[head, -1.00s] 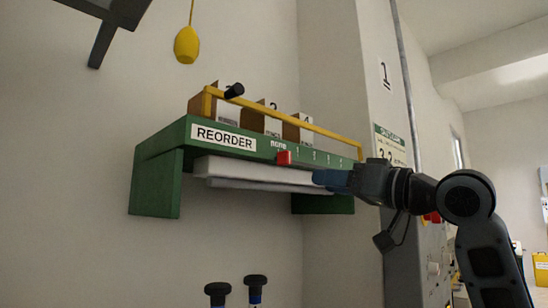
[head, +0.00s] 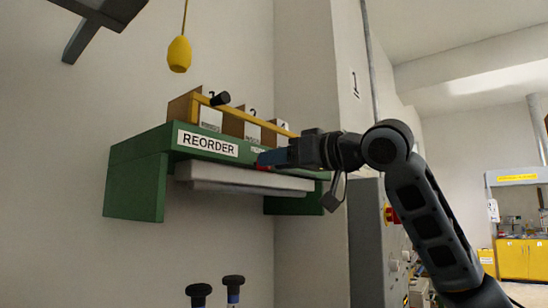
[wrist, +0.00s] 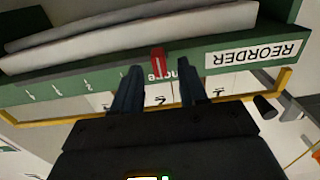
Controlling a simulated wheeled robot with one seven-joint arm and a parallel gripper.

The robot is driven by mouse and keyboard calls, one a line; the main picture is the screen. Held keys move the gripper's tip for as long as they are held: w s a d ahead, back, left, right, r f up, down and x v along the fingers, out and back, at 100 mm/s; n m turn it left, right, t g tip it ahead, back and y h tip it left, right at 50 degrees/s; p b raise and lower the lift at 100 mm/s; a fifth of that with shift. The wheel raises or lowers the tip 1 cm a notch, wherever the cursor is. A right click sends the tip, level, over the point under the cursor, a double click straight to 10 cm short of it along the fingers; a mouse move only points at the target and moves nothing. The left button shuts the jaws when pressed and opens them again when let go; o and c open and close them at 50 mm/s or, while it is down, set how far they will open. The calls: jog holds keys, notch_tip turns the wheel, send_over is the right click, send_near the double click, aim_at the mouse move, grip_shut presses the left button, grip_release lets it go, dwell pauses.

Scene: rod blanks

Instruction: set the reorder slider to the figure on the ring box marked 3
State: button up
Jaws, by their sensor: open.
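The reorder slider's red knob (wrist: 158,60) stands on the front edge of the green shelf (wrist: 225,55), beside a printed word at one end of a row of scale marks. In the head view only a bit of the knob (head: 262,168) shows below my fingers. My gripper (wrist: 159,67) is open, its dark blue fingers on either side of the knob, near its level; contact cannot be told. In the head view my gripper (head: 265,159) is at the shelf front. Cardboard ring boxes (head: 232,122) with white labels stand on the shelf; their numbers and figures are too small to read surely.
A yellow rail (head: 206,98) with a black knob (head: 220,98) runs before the boxes. White slabs (head: 230,175) lie under the shelf top. A yellow pendant (head: 179,54) hangs above left. Two black-topped handles (head: 233,282) stand below. A wall corner is behind my arm.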

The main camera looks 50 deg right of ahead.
jog(key=shift+w, duration=0.6)
grip_shut()
dwell(0.3)
